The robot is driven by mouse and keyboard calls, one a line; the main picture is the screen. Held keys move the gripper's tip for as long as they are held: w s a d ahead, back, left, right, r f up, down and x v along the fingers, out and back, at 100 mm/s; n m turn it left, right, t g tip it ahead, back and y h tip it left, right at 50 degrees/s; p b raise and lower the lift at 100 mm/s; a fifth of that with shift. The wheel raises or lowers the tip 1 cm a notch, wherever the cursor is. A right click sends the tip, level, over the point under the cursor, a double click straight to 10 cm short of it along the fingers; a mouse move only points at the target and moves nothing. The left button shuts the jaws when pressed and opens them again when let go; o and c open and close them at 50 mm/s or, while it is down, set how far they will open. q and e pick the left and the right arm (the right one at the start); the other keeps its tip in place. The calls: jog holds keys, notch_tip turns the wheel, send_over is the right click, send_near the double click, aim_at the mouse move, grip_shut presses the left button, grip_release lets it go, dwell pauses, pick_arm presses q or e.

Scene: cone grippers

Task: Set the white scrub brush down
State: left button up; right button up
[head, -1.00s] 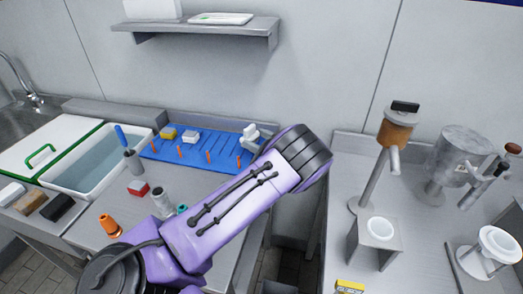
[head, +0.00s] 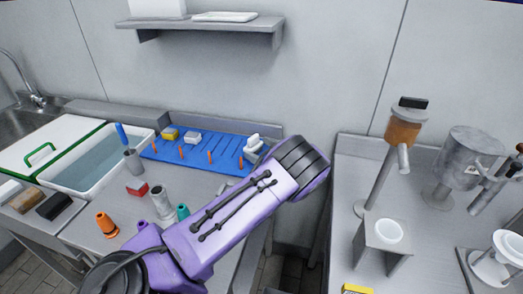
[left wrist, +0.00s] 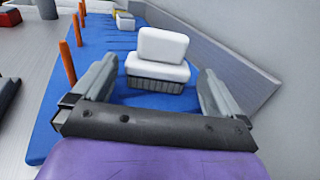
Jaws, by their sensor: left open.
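The white scrub brush (head: 253,141) is at the right end of the blue rack mat (head: 200,151). In the left wrist view the brush (left wrist: 160,72) has a white block handle and grey bristles pointing down, and seems to rest on the blue mat (left wrist: 52,120). My left gripper (left wrist: 157,82) is open, with one finger on each side of the brush and a visible gap to both. In the head view my left gripper (head: 256,154) is mostly hidden behind its own wrist. My right gripper is not in view.
Orange pegs (head: 210,157) line the mat's front edge. A yellow sponge (head: 170,134) and a grey-white block (head: 192,138) sit farther left on it. A metal cup with a blue-handled brush (head: 133,160) stands beside the water basin (head: 92,168). The wall is close behind.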

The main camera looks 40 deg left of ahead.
pick_arm(q)
jog(key=shift+d+r, duration=0.2)
jog(key=w+d+b, duration=0.1)
jog(key=d+b, duration=0.2)
jog(key=d, duration=0.8)
jog(key=shift+w+d+b, duration=0.15)
jog(key=shift+d+b, duration=0.15)
jog(key=shift+b, duration=0.05)
